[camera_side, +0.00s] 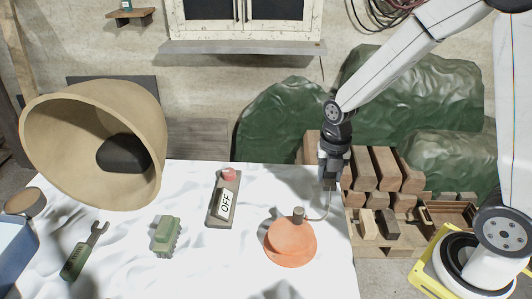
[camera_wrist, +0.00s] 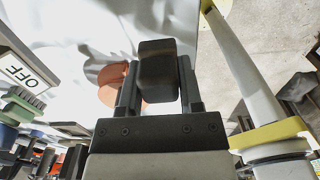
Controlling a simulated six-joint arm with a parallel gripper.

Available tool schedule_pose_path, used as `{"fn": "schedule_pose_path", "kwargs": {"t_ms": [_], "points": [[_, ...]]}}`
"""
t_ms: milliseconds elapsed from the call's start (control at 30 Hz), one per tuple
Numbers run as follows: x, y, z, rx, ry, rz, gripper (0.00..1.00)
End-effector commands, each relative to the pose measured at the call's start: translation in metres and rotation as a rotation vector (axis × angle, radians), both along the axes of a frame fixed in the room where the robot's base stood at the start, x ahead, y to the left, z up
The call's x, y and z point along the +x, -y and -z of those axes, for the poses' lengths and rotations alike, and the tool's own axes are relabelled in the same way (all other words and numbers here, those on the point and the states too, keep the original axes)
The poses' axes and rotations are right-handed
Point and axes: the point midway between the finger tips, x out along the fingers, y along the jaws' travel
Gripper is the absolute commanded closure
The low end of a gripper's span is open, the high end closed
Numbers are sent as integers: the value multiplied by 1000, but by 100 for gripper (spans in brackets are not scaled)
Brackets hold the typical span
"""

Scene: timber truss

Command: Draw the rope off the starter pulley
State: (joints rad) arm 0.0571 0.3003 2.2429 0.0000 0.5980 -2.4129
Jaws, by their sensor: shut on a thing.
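The orange starter pulley (camera_side: 290,243) sits on the white-covered table near its right edge, with a dark stub (camera_side: 298,214) on top. A thin pale rope (camera_side: 327,212) curves from beside the pulley up to my gripper (camera_side: 329,184), which is above and to the right of the pulley. In the wrist view, my gripper (camera_wrist: 158,95) is shut on a dark block-like handle (camera_wrist: 158,70). The pulley (camera_wrist: 110,75) shows there partly behind the fingers and handle. How much rope is still around the pulley cannot be told.
A switch box marked OFF (camera_side: 223,204) with a red button, a green brush (camera_side: 165,236) and a green-handled wrench (camera_side: 76,262) lie left of the pulley. A large tan horn (camera_side: 60,170) stands far left. Timber blocks (camera_side: 383,168) are stacked just right of my gripper.

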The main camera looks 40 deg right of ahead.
Motion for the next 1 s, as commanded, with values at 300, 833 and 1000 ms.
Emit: {"fn": "schedule_pose_path", "kwargs": {"t_ms": [300,833,1000], "points": [[2,1,1,0,0,0,100],[18,5,10,1,-1,0,100],[26,8,15,1,-1,0,100]]}}
